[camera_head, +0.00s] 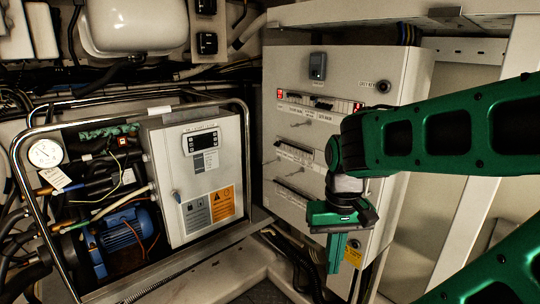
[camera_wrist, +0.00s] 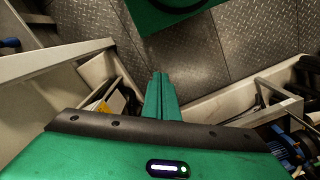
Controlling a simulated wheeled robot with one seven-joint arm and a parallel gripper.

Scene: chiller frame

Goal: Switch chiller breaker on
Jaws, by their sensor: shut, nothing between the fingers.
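A grey electrical cabinet (camera_head: 300,65) stands right of centre in the head view, with rows of breakers and labels on its front. The top breaker row (camera_head: 318,102) has red parts at its left and right ends. Which breaker is the chiller's is too small to read. My gripper (camera_head: 335,268) hangs pointing down in front of the cabinet's lower right part, below the breaker rows. Its green fingers (camera_wrist: 160,85) are together and empty in the wrist view. My arm hides part of the cabinet's right side.
The chiller unit's control box (camera_head: 170,160) stands at left inside a metal tube frame (camera_head: 247,130), beside a blue motor (camera_head: 122,232). A beam (camera_head: 255,232) runs low in front of the cabinet. In the wrist view, metal floor plates (camera_wrist: 240,35) lie below.

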